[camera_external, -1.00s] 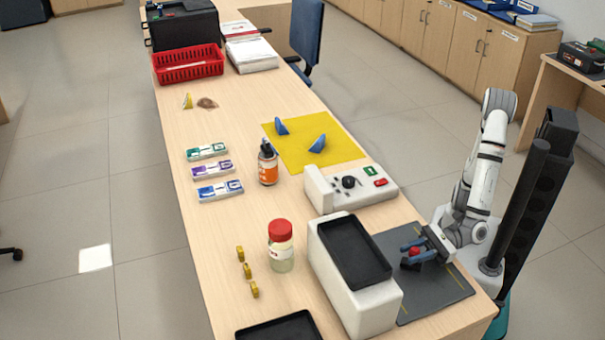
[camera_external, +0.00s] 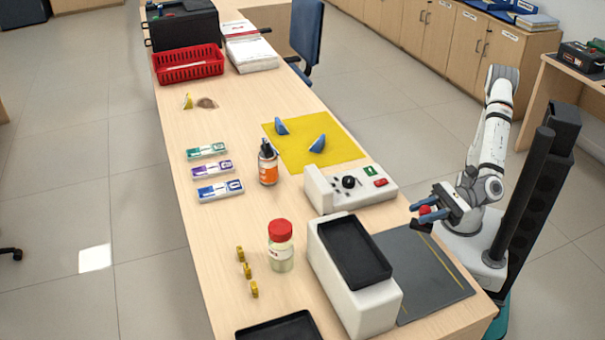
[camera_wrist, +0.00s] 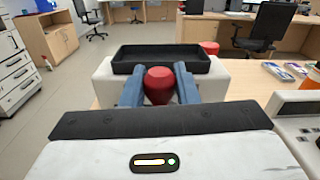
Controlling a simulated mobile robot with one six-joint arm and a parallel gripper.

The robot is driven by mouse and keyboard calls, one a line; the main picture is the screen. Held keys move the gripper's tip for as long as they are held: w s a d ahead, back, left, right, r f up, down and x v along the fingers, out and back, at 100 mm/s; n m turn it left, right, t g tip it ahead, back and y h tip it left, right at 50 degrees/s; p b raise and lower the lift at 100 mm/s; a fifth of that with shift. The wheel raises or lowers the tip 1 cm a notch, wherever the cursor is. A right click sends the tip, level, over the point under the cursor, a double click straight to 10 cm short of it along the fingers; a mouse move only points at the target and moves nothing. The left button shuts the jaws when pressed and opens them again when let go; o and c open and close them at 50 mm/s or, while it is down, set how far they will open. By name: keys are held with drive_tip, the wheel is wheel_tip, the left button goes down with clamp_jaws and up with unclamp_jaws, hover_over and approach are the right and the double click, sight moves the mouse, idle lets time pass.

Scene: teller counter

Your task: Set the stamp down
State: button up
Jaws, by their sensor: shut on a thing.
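The stamp has a round red knob (camera_external: 425,210) and a dark lower body (camera_external: 426,225). In the wrist view the red knob (camera_wrist: 159,85) sits between the two blue fingers. My gripper (camera_external: 428,205) is shut on the stamp and holds it raised above the counter, over the far edge of the dark grey mat (camera_external: 440,285). The stamp's lower body is hidden in the wrist view.
A white machine with a black tray (camera_external: 355,250) stands left of the mat. A white control box (camera_external: 350,187) with a red button lies behind it. A red-lidded jar (camera_external: 281,245) stands farther left. The mat is bare.

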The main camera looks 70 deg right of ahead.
drive_tip(key=w+a+r+m+t+h+p, duration=0.1)
drive_tip(key=w+a+r+p, duration=0.4)
drive_tip(key=w+a+p, duration=0.4)
drive_tip(key=w+a+m+t+h+p, duration=0.25)
drive_tip(key=w+p, duration=0.65)
drive_tip(key=w, duration=1.9)
drive_tip(key=w+d+f+h+p, duration=0.1)
drive_tip(key=w+d+f+p, duration=0.15)
drive_tip(key=w, duration=0.45)
drive_tip(key=w+d+f+h+p, duration=0.2)
drive_tip(key=w+p, duration=0.1)
drive_tip(key=w, duration=0.4)
drive_tip(key=shift+m+y, duration=0.35)
drive_tip(key=shift+m, duration=0.1)
wheel_tip(320, 180, down, 16)
drive_tip(key=shift+d+f, duration=0.1)
drive_tip(key=shift+f, duration=0.1)
drive_tip(key=shift+f, duration=0.1)
drive_tip(key=shift+f, duration=0.15)
drive_tip(key=o, duration=1.1)
drive_tip(key=shift+c, duration=0.2)
